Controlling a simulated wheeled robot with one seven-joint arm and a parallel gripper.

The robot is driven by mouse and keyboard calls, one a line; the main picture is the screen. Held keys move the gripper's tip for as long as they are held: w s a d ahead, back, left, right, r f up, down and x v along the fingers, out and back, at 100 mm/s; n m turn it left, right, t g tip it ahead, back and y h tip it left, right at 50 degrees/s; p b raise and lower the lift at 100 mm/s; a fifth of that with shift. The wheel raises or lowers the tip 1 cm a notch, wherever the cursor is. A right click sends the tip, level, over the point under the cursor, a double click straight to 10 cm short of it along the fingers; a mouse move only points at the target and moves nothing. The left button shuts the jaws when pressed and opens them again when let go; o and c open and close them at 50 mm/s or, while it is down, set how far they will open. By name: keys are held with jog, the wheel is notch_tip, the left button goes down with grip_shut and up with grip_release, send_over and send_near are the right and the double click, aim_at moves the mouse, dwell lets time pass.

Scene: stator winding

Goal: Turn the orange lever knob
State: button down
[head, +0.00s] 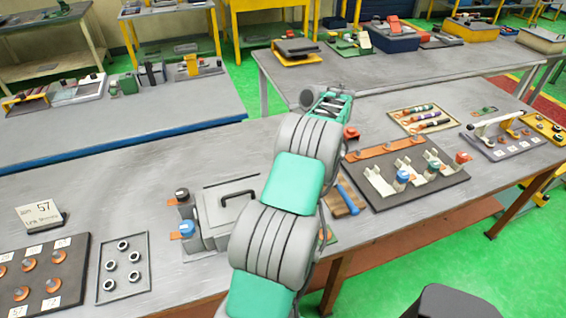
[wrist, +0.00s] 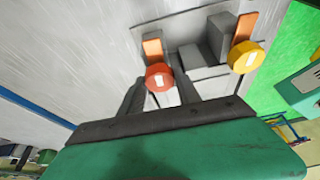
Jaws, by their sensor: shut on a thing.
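The orange lever knob (wrist: 157,77) is a round red-orange knob with a white mark, on the end of a flat orange lever (wrist: 152,49). It shows in the wrist view between the two dark fingers of my gripper (wrist: 161,88). The gripper is shut on the knob, one finger on each side. A yellow knob (wrist: 247,57) on a similar lever sits to the right, apart from the fingers. In the head view my arm hides the gripper's fingertips and the held knob. The grey box (head: 232,203) with a dark handle is partly behind my arm.
A blue knob (head: 187,229) and a black knob (head: 182,195) sit at the box's left. A blue-handled tool (head: 352,194) and a dark board (head: 418,186) with several parts lie right of my arm. The tabletop left of the box has bare room.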

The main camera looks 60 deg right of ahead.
jog(key=shift+a+f, duration=0.15)
jog(key=shift+f, duration=0.15)
jog(key=c, duration=1.3)
grip_release()
jog(key=o, duration=0.4)
jog(key=shift+r, duration=0.15)
jog(key=shift+o, duration=0.2)
jog(key=shift+d+r, duration=0.15)
jog(key=shift+d, duration=0.05)
